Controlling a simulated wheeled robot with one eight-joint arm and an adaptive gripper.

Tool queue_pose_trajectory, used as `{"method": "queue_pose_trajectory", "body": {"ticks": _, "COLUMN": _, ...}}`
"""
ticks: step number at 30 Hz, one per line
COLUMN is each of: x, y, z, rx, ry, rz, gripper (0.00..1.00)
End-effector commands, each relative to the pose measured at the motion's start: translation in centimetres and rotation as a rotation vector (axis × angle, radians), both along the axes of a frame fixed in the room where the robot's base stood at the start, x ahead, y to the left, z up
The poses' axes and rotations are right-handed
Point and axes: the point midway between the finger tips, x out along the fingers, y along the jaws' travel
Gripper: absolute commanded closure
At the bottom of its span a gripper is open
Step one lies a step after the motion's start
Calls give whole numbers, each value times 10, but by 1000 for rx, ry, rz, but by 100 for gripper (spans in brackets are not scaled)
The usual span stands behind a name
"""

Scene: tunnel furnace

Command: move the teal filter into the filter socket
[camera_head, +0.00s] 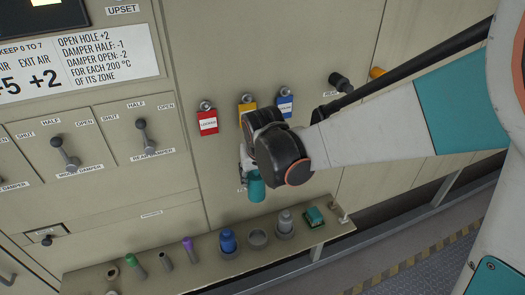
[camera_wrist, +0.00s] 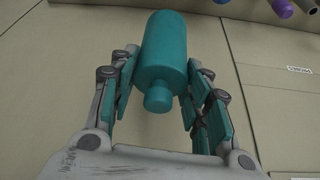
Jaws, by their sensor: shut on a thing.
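The teal filter (camera_head: 256,188) is a cylinder hanging below my gripper (camera_head: 250,172), in front of the beige panel and above the shelf. In the wrist view, the teal filter (camera_wrist: 160,55) lies between the two fingers of my gripper (camera_wrist: 163,75), with its narrow stub towards the camera. The fingers are shut on its sides. An empty round grey holder (camera_head: 257,238) stands on the shelf below the filter. I cannot tell whether this is the filter socket. My wrist hides part of the panel behind it.
The shelf (camera_head: 78,282) also bears a green piece (camera_head: 132,262), a purple piece (camera_head: 189,249), a blue cylinder (camera_head: 228,241), a grey cylinder (camera_head: 286,222) and a teal block (camera_head: 315,215). Red (camera_head: 208,121), yellow (camera_head: 246,106) and blue (camera_head: 285,103) tags hang on the panel. Damper levers (camera_head: 65,152) stick out at left.

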Motion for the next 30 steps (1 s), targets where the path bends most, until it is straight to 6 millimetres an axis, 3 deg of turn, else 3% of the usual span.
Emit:
{"method": "queue_pose_trajectory", "body": {"ticks": 13, "x": -5, "y": -1, "z": 6, "rx": 0, "ry": 0, "rz": 1, "gripper": 82}}
{"method": "queue_pose_trajectory", "body": {"ticks": 30, "x": -73, "y": -20, "z": 6, "rx": 0, "ry": 0, "rz": 2, "gripper": 82}}
